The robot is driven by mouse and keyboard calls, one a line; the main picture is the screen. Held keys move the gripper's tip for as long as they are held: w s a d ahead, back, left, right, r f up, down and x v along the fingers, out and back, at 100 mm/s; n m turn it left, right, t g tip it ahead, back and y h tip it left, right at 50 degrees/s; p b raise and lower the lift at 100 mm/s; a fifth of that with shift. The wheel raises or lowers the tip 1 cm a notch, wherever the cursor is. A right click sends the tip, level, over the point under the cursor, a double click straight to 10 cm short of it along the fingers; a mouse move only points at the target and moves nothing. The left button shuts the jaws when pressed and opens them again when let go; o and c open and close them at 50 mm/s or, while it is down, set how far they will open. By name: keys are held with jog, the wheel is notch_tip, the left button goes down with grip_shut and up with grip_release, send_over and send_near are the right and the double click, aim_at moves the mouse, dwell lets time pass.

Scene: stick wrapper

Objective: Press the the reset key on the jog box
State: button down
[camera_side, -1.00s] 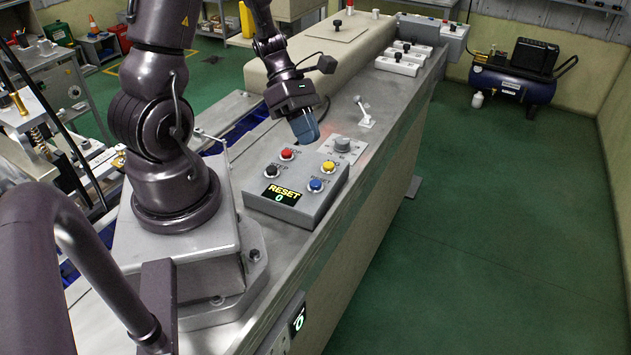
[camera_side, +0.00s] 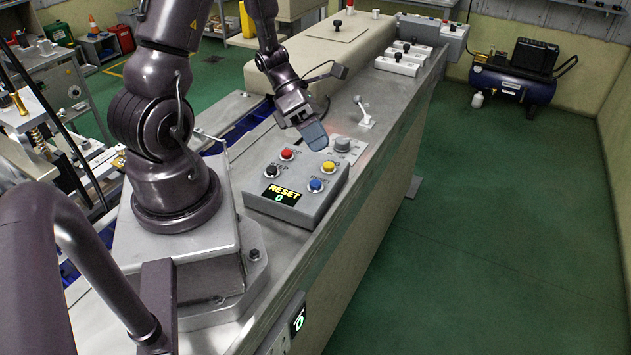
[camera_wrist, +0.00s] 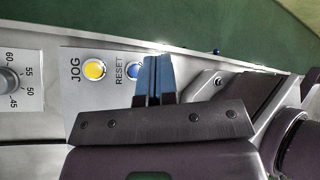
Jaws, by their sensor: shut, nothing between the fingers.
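The grey jog box (camera_side: 312,208) sits on the bench top, with red, black, yellow and blue keys. Its small display (camera_side: 281,195) reads RESET and 0. The blue key (camera_side: 315,185) is at the box's front right; in the wrist view this blue key (camera_wrist: 133,70) stands beside the word RESET, partly covered by my fingers. The yellow key (camera_side: 328,167) is behind it, and in the wrist view it is labelled JOG. My gripper (camera_side: 317,138) is shut and empty, tilted, above the back of the box. Its blue fingertips (camera_wrist: 155,62) are side by side in the wrist view.
A grey dial (camera_side: 342,144) stands just behind the box, near my fingertips. A small lever (camera_side: 364,115) is farther back. The red key (camera_side: 287,154) and black key (camera_side: 272,171) are on the box's left side. Green floor is clear to the right.

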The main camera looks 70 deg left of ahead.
aim_at(317, 181)
jog(key=shift+f, duration=3.1)
jog(key=shift+f, duration=0.1)
jog(key=shift+f, duration=0.3)
jog(key=shift+f, duration=0.45)
jog(key=shift+r, duration=0.9)
jog(key=shift+r, duration=2.5)
